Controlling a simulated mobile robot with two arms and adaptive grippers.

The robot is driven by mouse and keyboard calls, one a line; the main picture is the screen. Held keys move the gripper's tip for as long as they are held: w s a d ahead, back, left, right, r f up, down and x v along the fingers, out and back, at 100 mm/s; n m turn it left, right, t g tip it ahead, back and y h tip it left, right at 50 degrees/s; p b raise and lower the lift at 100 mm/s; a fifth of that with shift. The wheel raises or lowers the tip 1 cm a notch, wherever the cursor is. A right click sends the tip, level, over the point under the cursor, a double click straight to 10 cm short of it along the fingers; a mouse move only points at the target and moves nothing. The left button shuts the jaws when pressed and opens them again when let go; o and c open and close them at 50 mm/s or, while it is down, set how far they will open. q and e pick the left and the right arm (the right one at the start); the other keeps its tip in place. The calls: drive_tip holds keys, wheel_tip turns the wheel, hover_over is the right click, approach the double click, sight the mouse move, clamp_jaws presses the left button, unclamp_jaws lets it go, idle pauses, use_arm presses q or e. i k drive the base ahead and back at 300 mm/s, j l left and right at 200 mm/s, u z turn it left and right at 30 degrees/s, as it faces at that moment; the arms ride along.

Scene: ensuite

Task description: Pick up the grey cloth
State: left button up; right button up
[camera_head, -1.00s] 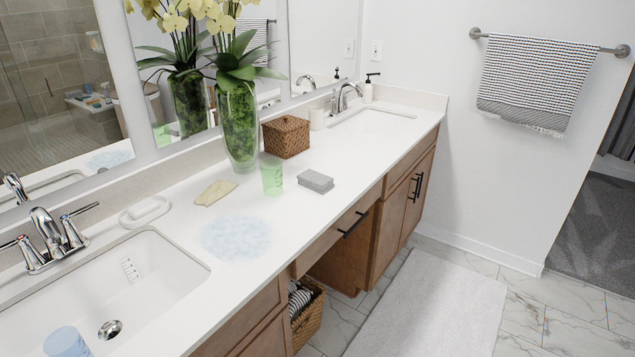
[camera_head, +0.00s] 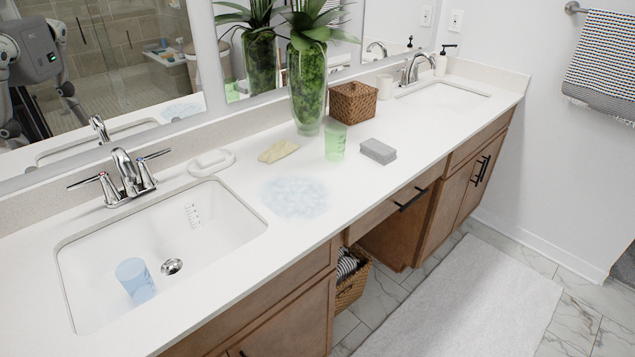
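A folded grey cloth (camera_head: 378,151) lies flat on the white countertop (camera_head: 345,190), near its front edge. It is right of a green translucent cup (camera_head: 335,141) and apart from it. Neither of my grippers shows directly in the head view. The mirror at the upper left reflects part of my body, but no gripper can be made out there. Nothing touches the grey cloth.
A glass vase (camera_head: 308,90) with green filling and a wicker box (camera_head: 353,102) stand behind the cloth. A pale blue foamy patch (camera_head: 295,197) is on the counter. The left sink (camera_head: 160,250) holds a blue cup (camera_head: 135,279). The floor mat (camera_head: 465,300) is clear.

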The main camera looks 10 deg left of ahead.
sight(373, 148)
drive_tip(key=i+l, duration=0.25)
drive_tip(key=l, duration=0.15)
drive_tip(key=i+l, duration=0.3)
drive_tip(key=i+l+u, duration=0.1)
drive_tip(key=i+l, duration=0.15)
drive_tip(key=l, duration=0.2)
